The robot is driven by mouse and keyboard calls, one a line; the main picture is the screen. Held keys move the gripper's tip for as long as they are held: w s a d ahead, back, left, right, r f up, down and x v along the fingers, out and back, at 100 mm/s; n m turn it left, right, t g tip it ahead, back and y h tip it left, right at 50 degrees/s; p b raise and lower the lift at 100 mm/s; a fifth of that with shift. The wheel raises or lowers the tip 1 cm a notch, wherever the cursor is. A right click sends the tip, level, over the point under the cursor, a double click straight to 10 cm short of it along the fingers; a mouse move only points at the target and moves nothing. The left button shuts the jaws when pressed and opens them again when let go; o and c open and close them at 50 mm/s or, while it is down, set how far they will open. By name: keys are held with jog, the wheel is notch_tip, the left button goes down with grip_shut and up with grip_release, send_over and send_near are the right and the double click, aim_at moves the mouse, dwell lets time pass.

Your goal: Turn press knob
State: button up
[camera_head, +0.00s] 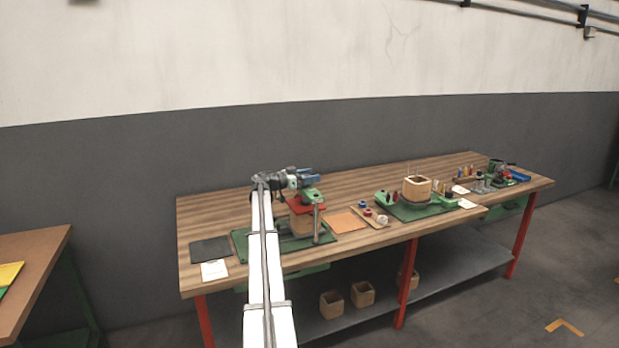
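The press stands on a green base plate (241,241) at the left end of the workbench. It has a red plate (306,207), a green upper part (312,196) and a grey upright post (317,226) at its right front. A wooden block (299,224) sits under the red plate. My white arm reaches up from the bottom and bends right at the wrist. My gripper (309,177) is at the top of the press, just above the green part. I cannot make out a knob there; the gripper likely hides it. The fingers are too small to tell open from shut.
The wooden workbench (345,179) also holds a black mat (210,250), a white card (214,270), an orange mat (344,222), a small tray (372,219) and a wooden box (416,189) on a green board. More fixtures stand at the right end. Several wooden boxes sit below.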

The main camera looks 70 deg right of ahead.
jog(key=c, duration=0.7)
jog(key=shift+m+g+y, duration=0.4)
jog(key=shift+g, duration=0.1)
jog(key=o, duration=1)
